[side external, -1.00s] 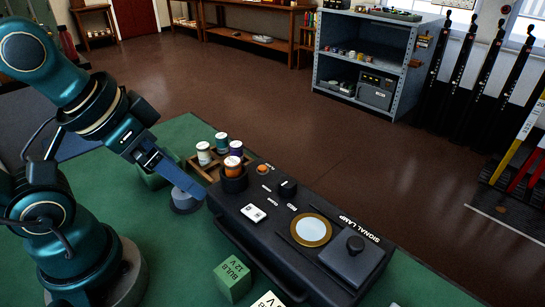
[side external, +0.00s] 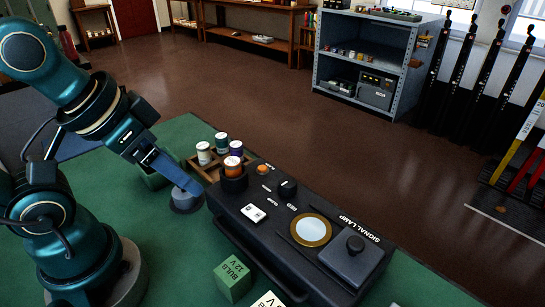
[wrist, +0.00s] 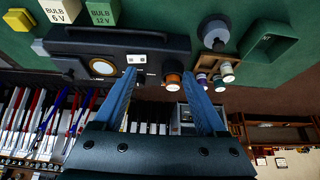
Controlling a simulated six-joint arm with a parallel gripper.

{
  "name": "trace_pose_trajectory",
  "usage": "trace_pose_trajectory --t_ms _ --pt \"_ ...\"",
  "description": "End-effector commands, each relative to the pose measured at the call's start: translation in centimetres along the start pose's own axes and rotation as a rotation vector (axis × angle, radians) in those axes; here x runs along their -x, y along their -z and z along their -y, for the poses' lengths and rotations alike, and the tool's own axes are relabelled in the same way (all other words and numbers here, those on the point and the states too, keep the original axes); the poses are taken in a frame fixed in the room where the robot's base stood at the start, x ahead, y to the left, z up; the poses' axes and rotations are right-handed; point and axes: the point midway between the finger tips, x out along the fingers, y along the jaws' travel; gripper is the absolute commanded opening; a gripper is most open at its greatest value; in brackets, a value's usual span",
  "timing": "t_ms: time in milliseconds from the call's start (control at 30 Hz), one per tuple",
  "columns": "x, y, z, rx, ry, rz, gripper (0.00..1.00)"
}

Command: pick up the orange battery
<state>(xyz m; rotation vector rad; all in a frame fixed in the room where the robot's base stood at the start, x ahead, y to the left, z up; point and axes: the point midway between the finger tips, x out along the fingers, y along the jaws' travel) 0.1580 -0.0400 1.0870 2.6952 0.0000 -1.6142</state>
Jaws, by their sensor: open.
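The orange battery (side external: 233,165) stands upright in a dark round holder at the left end of the black signal lamp box (side external: 285,230). In the wrist view the orange battery (wrist: 173,80) shows between my two blue fingers, nearer the right one. My gripper (side external: 188,178) is open and empty, pointing down to the right, left of the battery in the side view. In the wrist view my gripper (wrist: 159,74) has its fingers spread wide. I cannot tell the exact distance to the battery.
A wooden rack (side external: 210,170) with white and purple-marked batteries stands just behind the holder. A grey round object (side external: 185,202) sits by my gripper. A green bulb box (side external: 233,279) is in front of the lamp. A green open tray (wrist: 268,47) shows in the wrist view.

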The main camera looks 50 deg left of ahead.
Motion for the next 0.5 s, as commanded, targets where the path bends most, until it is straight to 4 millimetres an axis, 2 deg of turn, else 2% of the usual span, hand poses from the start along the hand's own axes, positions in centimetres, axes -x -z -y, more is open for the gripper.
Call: trace_pose_trajectory --t_ms 167,233,500 --pt "0.0 -0.2 0.0 -0.02 0.0 0.012 0.74" --pt "0.6 0.2 0.0 -0.051 0.0 0.008 0.74" --pt "1.8 4.6 0.5 -0.172 0.0 0.122 0.74"
